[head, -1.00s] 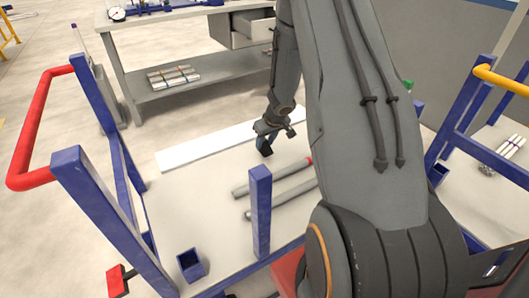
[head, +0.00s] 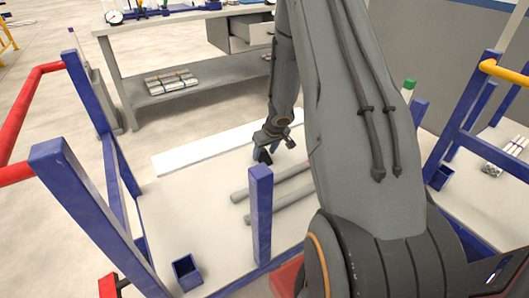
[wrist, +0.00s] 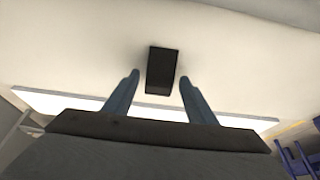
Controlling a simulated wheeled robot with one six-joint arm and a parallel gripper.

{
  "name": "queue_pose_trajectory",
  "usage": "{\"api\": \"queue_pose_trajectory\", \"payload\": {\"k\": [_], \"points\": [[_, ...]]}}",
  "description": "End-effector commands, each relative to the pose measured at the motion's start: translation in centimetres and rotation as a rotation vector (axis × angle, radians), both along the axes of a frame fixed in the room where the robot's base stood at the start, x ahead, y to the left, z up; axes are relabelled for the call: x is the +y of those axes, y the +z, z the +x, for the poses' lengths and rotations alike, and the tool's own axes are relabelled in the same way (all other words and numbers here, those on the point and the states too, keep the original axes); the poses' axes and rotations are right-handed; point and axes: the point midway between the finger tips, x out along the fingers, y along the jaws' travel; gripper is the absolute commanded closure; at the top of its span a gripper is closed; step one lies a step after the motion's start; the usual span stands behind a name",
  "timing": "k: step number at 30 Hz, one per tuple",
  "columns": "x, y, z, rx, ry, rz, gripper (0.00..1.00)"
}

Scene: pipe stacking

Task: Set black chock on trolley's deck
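The black chock (wrist: 162,70) is a small dark block, seen in the wrist view against the pale deck between my two fingertips. My gripper (wrist: 160,77) is open, with a narrow gap on each side of the chock. In the head view my gripper (head: 264,157) is low over the trolley's pale deck (head: 175,215), near the long white strip.
Blue posts (head: 260,215) and a red handle (head: 30,110) frame the trolley. Grey pipes (head: 270,195) lie on the deck beside my gripper. A long white strip (head: 205,150) runs along the far side. A workbench (head: 150,40) stands behind.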

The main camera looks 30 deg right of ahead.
Motion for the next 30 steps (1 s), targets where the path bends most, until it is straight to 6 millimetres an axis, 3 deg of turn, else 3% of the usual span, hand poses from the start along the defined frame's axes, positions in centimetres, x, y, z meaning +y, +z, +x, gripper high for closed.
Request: {"api": "queue_pose_trajectory", "payload": {"k": [13,30], "points": [[0.0,1.0,-0.2,-0.001,-0.001,-0.001,0.47],[-0.2,9.7,-3.8,-0.001,-0.001,-0.001,0.47]]}}
